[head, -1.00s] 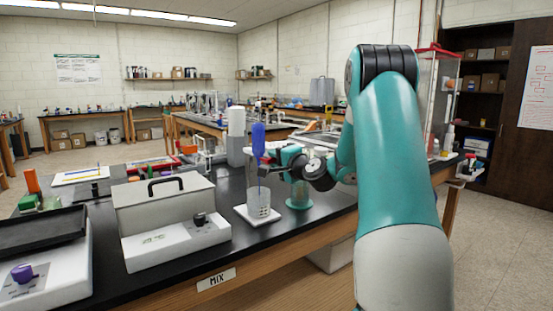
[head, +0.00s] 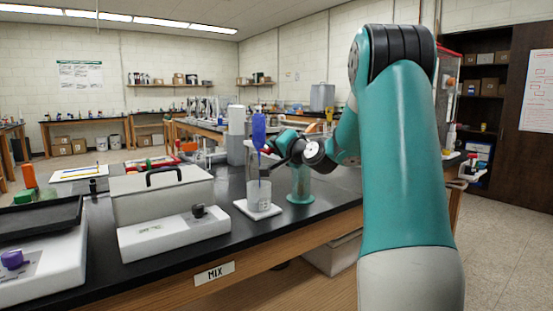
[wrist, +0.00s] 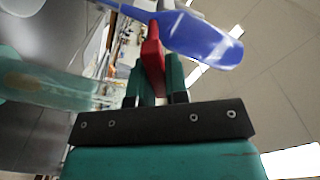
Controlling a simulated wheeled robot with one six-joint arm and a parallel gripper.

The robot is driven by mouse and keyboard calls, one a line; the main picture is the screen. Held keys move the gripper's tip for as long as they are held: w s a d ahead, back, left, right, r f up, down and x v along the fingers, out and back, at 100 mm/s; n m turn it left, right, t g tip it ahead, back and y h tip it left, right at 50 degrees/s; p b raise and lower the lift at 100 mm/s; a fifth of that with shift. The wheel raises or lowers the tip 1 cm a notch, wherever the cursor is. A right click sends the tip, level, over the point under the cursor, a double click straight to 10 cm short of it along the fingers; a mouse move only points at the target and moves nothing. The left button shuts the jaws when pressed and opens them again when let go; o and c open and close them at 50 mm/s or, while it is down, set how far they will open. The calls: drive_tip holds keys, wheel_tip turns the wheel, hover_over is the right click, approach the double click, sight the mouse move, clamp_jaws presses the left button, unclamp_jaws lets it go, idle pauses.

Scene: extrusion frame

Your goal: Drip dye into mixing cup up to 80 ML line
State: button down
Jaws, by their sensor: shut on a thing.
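The clear mixing cup (head: 264,197) stands upright on a white square pad (head: 246,213) on the black bench. Its graduation lines and liquid level are too small to read. A blue-bulbed dropper (head: 259,128) is upright above the cup, with its clear lower part hard to make out against the cup. My gripper (head: 270,152) is beside the dropper, to the right. In the wrist view my gripper (wrist: 157,75) is shut on the red grip piece (wrist: 152,48) of the dropper, with the blue bulb (wrist: 205,38) beyond it. I cannot see any drops falling.
A green-tinted clear vessel (head: 301,186) stands just right of the cup. A lidded grey box with a black handle (head: 160,192) and a white device with a purple knob (head: 35,262) are at left. The bench front has a MIX label (head: 221,271).

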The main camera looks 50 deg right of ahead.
sight(263, 140)
drive_tip(key=n+b, duration=0.3)
drive_tip(key=a+n+b, duration=0.1)
drive_tip(key=n+b, duration=0.1)
drive_tip(key=b, duration=0.1)
drive_tip(key=shift+w+a+r+n+b, duration=0.1)
drive_tip(key=shift+w+r+n+b, duration=0.1)
drive_tip(key=shift+n+b, duration=0.2)
drive_tip(key=n+b, duration=0.2)
drive_tip(key=b, duration=0.1)
drive_tip(key=a+n+b, duration=0.1)
drive_tip(key=shift+r+n, duration=0.25)
drive_tip(key=shift+n, duration=0.05)
drive_tip(key=shift+w+a+r+n+b, duration=0.1)
drive_tip(key=shift+a+r+n+b, duration=0.1)
drive_tip(key=shift+n+b, duration=0.65)
drive_tip(key=c, duration=1.1)
unclamp_jaws()
